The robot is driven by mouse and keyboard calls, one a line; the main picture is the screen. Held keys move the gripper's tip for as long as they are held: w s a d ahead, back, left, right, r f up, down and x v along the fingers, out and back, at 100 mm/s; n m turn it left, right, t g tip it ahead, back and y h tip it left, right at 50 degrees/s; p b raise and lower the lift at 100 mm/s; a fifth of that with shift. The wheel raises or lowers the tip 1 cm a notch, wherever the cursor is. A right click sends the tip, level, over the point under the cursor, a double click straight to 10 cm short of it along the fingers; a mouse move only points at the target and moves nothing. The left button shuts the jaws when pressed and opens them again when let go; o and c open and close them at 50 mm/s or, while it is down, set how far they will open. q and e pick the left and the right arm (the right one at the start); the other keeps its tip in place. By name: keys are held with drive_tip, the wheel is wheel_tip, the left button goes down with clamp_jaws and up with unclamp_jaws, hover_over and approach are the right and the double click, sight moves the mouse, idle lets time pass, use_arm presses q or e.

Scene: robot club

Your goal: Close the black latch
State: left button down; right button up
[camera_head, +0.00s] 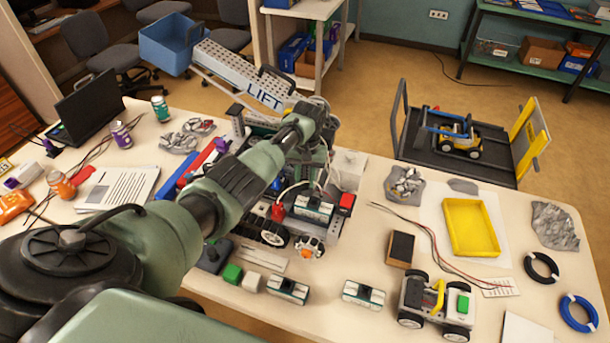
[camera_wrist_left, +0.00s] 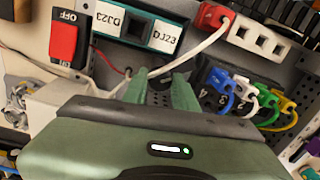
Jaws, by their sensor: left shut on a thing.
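My left arm reaches from the left over the robot model on the table in the head view. Its gripper there is largely hidden behind the wrist, above the grey chassis (camera_head: 320,228). In the left wrist view, the two green fingers of my left gripper (camera_wrist_left: 159,82) point into the chassis, beside a teal-and-white labelled module (camera_wrist_left: 140,27). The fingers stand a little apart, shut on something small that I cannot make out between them. I cannot clearly pick out the black latch in either view; the fingers may hide it. My right gripper is not in view.
Close to the fingers are a red OFF switch (camera_wrist_left: 65,38), a white connector block (camera_wrist_left: 258,38), loose wires and coloured plugs (camera_wrist_left: 250,98). A small wheeled car (camera_head: 437,305), a yellow tray (camera_head: 471,227) and a dark block (camera_head: 400,248) lie to the right on the table.

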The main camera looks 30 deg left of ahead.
sight(306, 180)
use_arm(q)
drive_tip(key=n+p, duration=0.1)
drive_tip(key=n, duration=0.3)
drive_tip(key=shift+w+r+n, duration=0.1)
drive_tip(key=shift+n, duration=0.3)
drive_tip(key=shift+a+n, duration=0.1)
drive_tip(key=shift+n, duration=2.1)
drive_tip(key=c, duration=1.1)
unclamp_jaws()
drive_tip(key=shift+r+p, duration=0.4)
drive_tip(key=shift+r, duration=0.05)
wheel_tip(306, 180, up, 7)
drive_tip(key=shift+w+f, duration=0.1)
drive_tip(key=shift+w, duration=0.05)
